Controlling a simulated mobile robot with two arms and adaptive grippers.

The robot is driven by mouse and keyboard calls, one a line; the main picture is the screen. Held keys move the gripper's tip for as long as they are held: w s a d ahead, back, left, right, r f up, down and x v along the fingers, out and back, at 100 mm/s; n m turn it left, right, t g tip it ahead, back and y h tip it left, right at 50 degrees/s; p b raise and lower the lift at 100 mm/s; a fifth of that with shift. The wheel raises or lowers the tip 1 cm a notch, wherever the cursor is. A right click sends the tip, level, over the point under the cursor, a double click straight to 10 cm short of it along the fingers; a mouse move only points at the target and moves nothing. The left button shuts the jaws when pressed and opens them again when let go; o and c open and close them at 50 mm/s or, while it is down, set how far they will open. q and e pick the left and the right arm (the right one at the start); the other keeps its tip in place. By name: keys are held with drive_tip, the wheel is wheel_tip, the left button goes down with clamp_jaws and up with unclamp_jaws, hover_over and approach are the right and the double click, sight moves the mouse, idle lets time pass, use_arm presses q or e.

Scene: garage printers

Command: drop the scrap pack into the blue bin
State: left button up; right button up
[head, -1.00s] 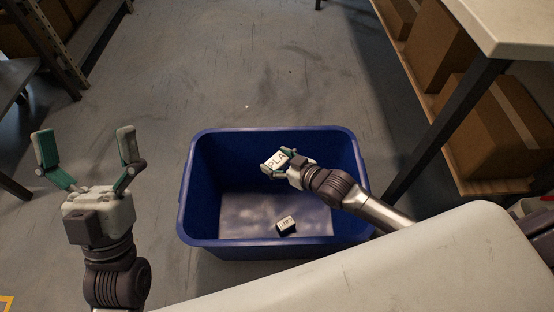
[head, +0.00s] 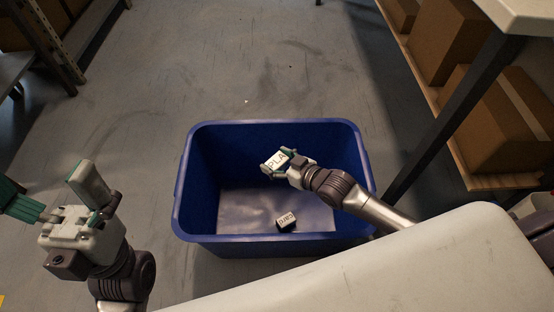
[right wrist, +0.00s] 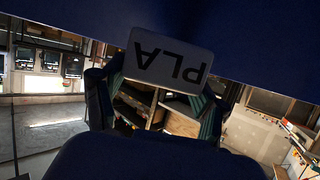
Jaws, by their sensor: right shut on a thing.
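The blue bin (head: 190,180) stands on the floor in the middle of the head view. My right gripper (head: 275,162) is over the bin's opening, shut on a small white pack (head: 278,159) lettered PLA. The pack also shows in the right wrist view (right wrist: 168,62), held between the fingertips. A small dark and white block (head: 286,221) with lettering on it lies on the bin's floor, below and apart from the held pack. My left gripper (head: 55,195) is open and empty, to the left of the bin.
A shelf (head: 450,130) with cardboard boxes (head: 490,120) stands to the right of the bin, with a dark table leg (head: 450,115) in front of it. Another rack (head: 55,45) stands at the upper left. The grey floor (head: 240,60) beyond the bin is clear.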

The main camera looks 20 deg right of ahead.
drive_tip(key=o, duration=1)
drive_tip(key=v, duration=1.2)
drive_tip(key=shift+s+d+f, duration=0.1)
